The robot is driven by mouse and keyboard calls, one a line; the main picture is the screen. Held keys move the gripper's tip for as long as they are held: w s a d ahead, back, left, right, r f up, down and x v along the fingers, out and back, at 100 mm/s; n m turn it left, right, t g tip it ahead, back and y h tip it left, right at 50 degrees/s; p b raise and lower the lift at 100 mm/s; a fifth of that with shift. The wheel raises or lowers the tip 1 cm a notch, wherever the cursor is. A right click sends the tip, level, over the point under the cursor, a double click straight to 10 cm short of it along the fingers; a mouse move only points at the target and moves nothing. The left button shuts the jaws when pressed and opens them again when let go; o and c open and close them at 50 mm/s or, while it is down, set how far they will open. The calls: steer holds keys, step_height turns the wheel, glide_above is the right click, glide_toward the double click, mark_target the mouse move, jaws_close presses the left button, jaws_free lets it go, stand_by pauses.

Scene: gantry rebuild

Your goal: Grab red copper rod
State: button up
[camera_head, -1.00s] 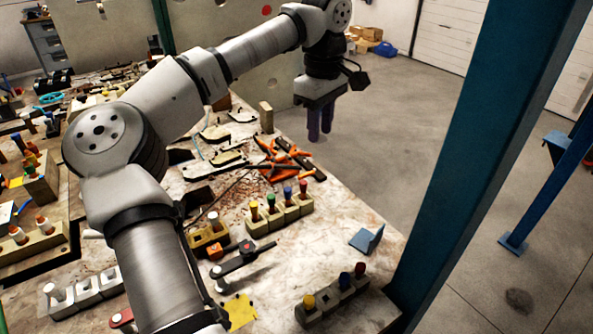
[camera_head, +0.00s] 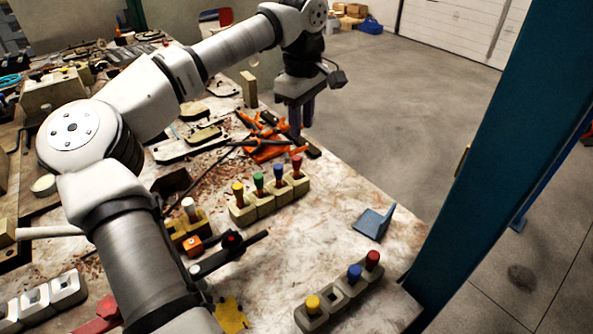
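Two red-topped rods are in view, and I cannot tell which is copper. One red-topped rod (camera_head: 297,163) stands upright at the right end of a pale block holder (camera_head: 266,211), beside blue, green and yellow ones. The other red-topped rod (camera_head: 372,260) stands at the far end of a front holder (camera_head: 334,308), beside a blue one, an empty slot and a yellow one. My gripper (camera_head: 301,119) points down near the table's far edge, behind the first holder and apart from both rods. Its two dark purple fingers are apart with nothing between them.
Orange-handled pliers (camera_head: 268,150) lie just left of and below my gripper. A blue angled bracket (camera_head: 374,222) sits between the holders and the right edge. A teal post (camera_head: 478,190) rises at the right. The worktop (camera_head: 325,218) between the two holders is mostly bare.

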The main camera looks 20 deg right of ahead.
mark_target(297, 157)
step_height(297, 157, down, 6)
steer(key=shift+w+r+p, duration=0.1)
steer(key=shift+r+p, duration=0.15)
steer(key=shift+p, duration=0.1)
steer(key=shift+w+a+f+p, duration=0.15)
steer(key=shift+f+p, duration=0.15)
steer(key=shift+f, duration=0.55)
steer(key=shift+a+f+p, duration=0.1)
steer(key=shift+f+p, duration=0.25)
steer(key=shift+f, duration=0.55)
steer(key=shift+w+a+f+p, duration=0.15)
steer(key=shift+f+p, duration=0.15)
steer(key=shift+f, duration=0.55)
jaws_close()
